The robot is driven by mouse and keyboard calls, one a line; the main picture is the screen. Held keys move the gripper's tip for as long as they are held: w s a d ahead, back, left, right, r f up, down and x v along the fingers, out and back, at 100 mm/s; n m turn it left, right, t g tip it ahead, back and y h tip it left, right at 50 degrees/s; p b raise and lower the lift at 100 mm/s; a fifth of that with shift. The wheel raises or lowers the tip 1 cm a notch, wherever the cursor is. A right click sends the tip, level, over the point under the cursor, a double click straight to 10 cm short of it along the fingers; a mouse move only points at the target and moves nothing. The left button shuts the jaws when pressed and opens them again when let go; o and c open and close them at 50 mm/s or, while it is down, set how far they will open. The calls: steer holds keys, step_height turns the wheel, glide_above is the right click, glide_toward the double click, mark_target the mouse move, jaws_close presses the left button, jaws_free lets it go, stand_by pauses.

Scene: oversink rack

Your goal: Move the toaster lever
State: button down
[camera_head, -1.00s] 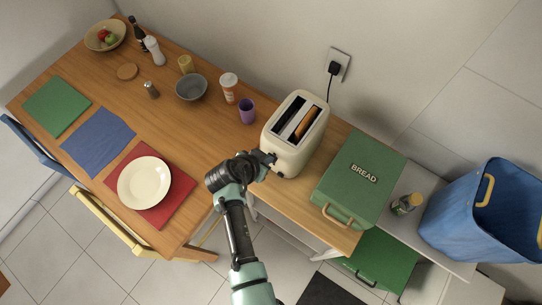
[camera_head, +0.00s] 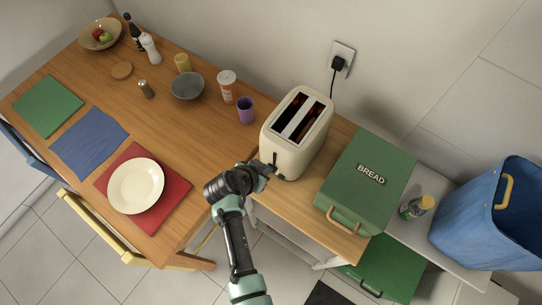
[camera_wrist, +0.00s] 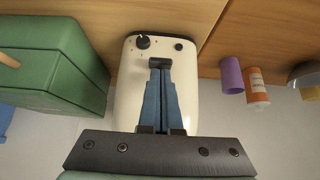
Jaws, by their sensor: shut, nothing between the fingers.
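The cream toaster (camera_head: 297,135) stands on the wooden table against the wall. Its two top slots are dark with a reddish glow inside, and no bread stands above them. In the wrist view the toaster's end face (camera_wrist: 128,80) shows a round black knob (camera_wrist: 143,42) and a small dark button. The dark lever (camera_wrist: 159,62) lies at the knob's end of the face. My gripper (camera_head: 268,168) is at this end face, its blue fingers (camera_wrist: 160,72) shut and empty. The fingertips appear at the lever; whether they touch it I cannot tell.
A green bread box (camera_head: 365,180) stands close right of the toaster. A purple cup (camera_head: 246,111), an orange-and-white bottle (camera_head: 227,86) and a grey bowl (camera_head: 187,86) stand to its left. A black plug (camera_head: 338,63) is in the wall socket behind.

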steer(key=shift+s+a+r+p, duration=0.25)
steer(key=shift+s+a, duration=0.15)
steer(key=shift+s, duration=0.15)
steer(key=shift+s+a+r+p, duration=0.2)
steer(key=shift+s+a, duration=0.15)
steer(key=shift+s, duration=0.15)
steer(key=shift+s+a+r, duration=0.1)
steer(key=b+v, duration=0.1)
steer(key=v, duration=1.1)
steer(key=shift+s+r+b, duration=0.2)
steer(key=shift+r+b, duration=0.1)
steer(key=shift+b, duration=0.05)
steer(key=shift+a, duration=0.1)
